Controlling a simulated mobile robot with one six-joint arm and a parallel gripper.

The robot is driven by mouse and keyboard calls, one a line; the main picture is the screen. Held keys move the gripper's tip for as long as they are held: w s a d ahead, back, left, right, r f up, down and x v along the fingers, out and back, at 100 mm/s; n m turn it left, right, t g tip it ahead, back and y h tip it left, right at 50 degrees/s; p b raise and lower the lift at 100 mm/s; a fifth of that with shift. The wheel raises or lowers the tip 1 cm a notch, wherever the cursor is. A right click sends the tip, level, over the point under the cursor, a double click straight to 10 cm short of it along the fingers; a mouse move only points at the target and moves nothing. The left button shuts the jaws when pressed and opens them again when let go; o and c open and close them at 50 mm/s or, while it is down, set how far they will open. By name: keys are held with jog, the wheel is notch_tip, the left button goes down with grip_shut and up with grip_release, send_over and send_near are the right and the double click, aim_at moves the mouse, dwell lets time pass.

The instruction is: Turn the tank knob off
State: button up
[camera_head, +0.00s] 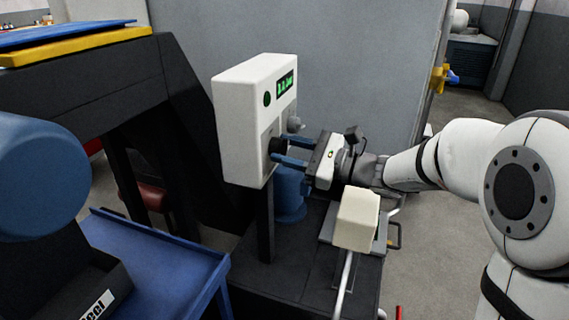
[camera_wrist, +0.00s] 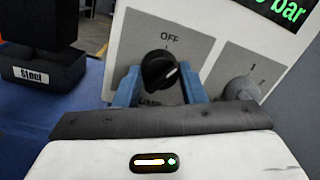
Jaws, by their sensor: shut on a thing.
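The black knob (camera_wrist: 158,71) sits on the grey plate of a white control box (camera_head: 232,125). In the wrist view the word OFF is printed above it, and a partly hidden label is at its lower left. A short white mark on the knob slants toward the upper right, not straight up at OFF. My gripper (camera_wrist: 160,86) has its blue fingers on either side of the knob, shut on it. In the head view my gripper (camera_head: 280,151) reaches the box from the right; the knob (camera_head: 276,146) is partly covered by the fingers.
A grey knob (camera_wrist: 241,90) marked 1 and 2 is close to the right finger. A green display (camera_wrist: 283,12) is above it. A blue table (camera_head: 165,262) stands at the lower left, with a black holder labelled Steel (camera_head: 85,285).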

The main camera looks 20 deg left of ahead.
jog(key=n+b, duration=0.6)
jog(key=b, duration=0.1)
jog(key=shift+w+f+n+g, duration=0.1)
jog(key=shift+f+n+g, duration=0.2)
jog(key=shift+n, duration=0.1)
jog(key=shift+r, duration=0.15)
jog(key=o, duration=1)
jog(key=shift+r, duration=0.1)
jog(key=shift+d, duration=0.1)
jog(key=d, duration=0.2)
jog(key=d+p, duration=0.1)
jog(key=d, duration=0.2)
jog(key=d+p, duration=0.1)
jog(key=d, duration=0.1)
jog(key=shift+s+d+f, duration=0.3)
jog(key=shift+d+f, duration=0.05)
